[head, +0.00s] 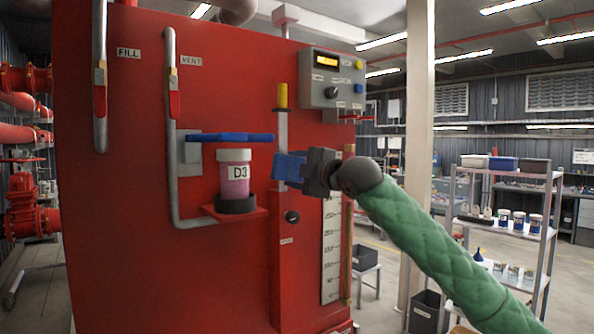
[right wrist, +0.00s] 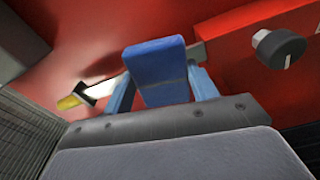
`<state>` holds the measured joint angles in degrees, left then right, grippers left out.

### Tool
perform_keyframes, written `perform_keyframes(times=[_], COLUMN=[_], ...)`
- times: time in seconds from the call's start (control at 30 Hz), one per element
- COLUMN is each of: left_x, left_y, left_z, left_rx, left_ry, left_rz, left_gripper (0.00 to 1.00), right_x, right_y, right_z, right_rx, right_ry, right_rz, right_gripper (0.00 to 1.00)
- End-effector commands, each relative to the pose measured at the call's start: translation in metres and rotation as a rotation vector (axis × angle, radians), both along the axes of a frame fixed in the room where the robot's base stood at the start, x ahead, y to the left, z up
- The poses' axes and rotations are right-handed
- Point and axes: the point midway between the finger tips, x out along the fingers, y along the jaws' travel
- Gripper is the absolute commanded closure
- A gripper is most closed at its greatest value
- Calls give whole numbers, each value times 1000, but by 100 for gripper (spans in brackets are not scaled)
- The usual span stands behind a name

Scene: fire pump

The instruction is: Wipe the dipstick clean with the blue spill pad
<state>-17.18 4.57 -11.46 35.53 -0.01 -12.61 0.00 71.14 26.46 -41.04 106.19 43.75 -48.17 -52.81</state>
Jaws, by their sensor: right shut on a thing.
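My right gripper (head: 290,168) is shut on the blue spill pad (right wrist: 155,72), which sits between its two light blue fingers in the right wrist view. The dipstick, with a yellow handle (head: 282,95) on top, stands upright at the front of the red tank. The yellow handle also shows at the left of the right wrist view (right wrist: 70,102). The dipstick's pale metal strip runs behind the pad, which hides part of it. The pad is in front of the strip; I cannot tell if they touch. My left gripper is not in view.
A pink jar marked D3 (head: 235,178) stands on a small red shelf, below a blue bar (head: 230,137). A grey control box (head: 333,78) is above right. A black knob (right wrist: 278,48) is near the gripper. A pale post (head: 420,120) and shelves (head: 505,225) stand to the right.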

Motion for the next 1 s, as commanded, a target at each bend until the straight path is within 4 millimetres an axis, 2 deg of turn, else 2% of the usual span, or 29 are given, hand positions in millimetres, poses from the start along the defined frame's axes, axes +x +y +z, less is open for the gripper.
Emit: perform_keyframes(times=[1.0], left_x=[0], left_y=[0], left_z=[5], left_rx=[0], left_ry=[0], left_rz=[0], left_gripper=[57], right_x=[9], right_y=[6], right_z=[0], right_rx=[0], right_ry=[0], right_rz=[-1], right_gripper=[79])
